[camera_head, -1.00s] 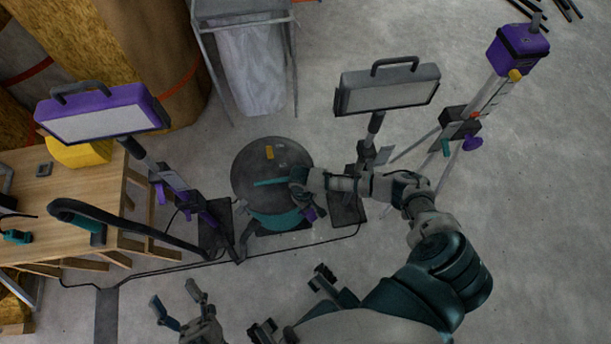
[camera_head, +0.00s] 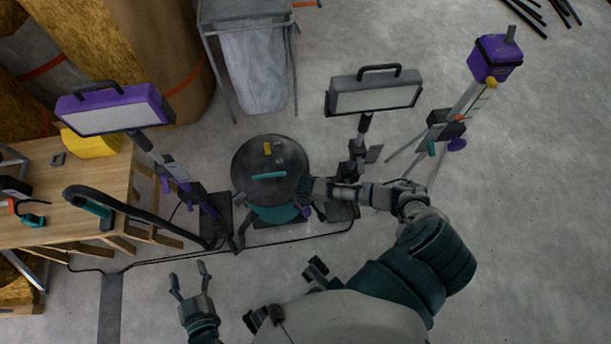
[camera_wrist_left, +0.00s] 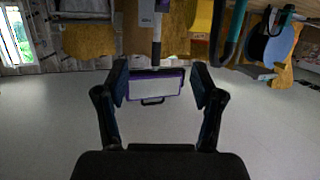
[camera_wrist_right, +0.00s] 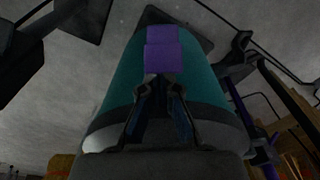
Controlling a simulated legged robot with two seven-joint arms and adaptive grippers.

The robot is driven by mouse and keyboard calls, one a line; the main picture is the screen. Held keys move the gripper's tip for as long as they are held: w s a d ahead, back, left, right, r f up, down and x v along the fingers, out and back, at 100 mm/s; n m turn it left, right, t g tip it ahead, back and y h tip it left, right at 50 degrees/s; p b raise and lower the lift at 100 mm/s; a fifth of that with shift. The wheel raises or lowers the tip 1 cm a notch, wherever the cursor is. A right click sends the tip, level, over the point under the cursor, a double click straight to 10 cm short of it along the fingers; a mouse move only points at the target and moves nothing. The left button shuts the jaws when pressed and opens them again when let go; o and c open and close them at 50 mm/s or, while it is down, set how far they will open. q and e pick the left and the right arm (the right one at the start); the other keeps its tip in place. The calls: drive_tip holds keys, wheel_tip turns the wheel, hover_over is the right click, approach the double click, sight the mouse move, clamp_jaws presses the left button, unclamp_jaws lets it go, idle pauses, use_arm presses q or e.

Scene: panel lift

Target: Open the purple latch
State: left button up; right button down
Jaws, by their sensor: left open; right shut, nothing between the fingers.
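A round canister (camera_head: 262,168) with a black lid, teal handle and teal body stands on the floor in the middle of the head view. The purple latch (camera_head: 307,212) shows at its right side, partly hidden by my right gripper (camera_head: 306,190). In the right wrist view, the purple latch (camera_wrist_right: 162,50) lies against the teal body (camera_wrist_right: 122,75). My right gripper (camera_wrist_right: 161,85) is shut and empty, its tips just below the latch; contact is unclear. My left gripper (camera_head: 189,283) is open and empty over clear floor.
A purple work lamp (camera_head: 115,110) and a grey work lamp (camera_head: 375,93) stand either side of the canister. A wooden table (camera_head: 75,200) with a black hose (camera_head: 140,212) is at left. A purple tripod device (camera_head: 495,58) stands at right. A black cable crosses the floor.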

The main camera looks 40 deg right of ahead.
sight(309, 212)
drive_tip(key=shift+s+f+t+p, duration=0.15)
drive_tip(key=shift+s+t+p, duration=0.5)
drive_tip(key=shift+t+p, duration=0.4)
drive_tip(key=shift+s+f+t+p, duration=0.7)
drive_tip(key=shift+f+t+p, duration=0.1)
drive_tip(key=shift+t+p, duration=0.15)
drive_tip(key=shift+s+f, duration=0.15)
drive_tip(key=shift+f, duration=0.15)
use_arm(q)
drive_tip(key=s+a+f+g+y, duration=0.1)
drive_tip(key=s+a+f+g, duration=0.1)
drive_tip(key=s+f+g, duration=0.2)
drive_tip(key=s+a+f+g+y, duration=0.1)
drive_tip(key=s+a+f+g, duration=0.2)
drive_tip(key=s, duration=0.5)
drive_tip(key=f+g, duration=0.1)
drive_tip(key=g, duration=0.1)
drive_tip(key=shift+s+g+y, duration=0.3)
drive_tip(key=shift+s+g, duration=0.05)
drive_tip(key=shift+g, duration=0.05)
use_arm(e)
drive_tip(key=shift+s+f, duration=0.15)
drive_tip(key=shift+f, duration=0.1)
use_arm(q)
drive_tip(key=shift+a, duration=0.1)
use_arm(e)
drive_tip(key=shift+s+f, duration=0.1)
drive_tip(key=shift+s, duration=0.05)
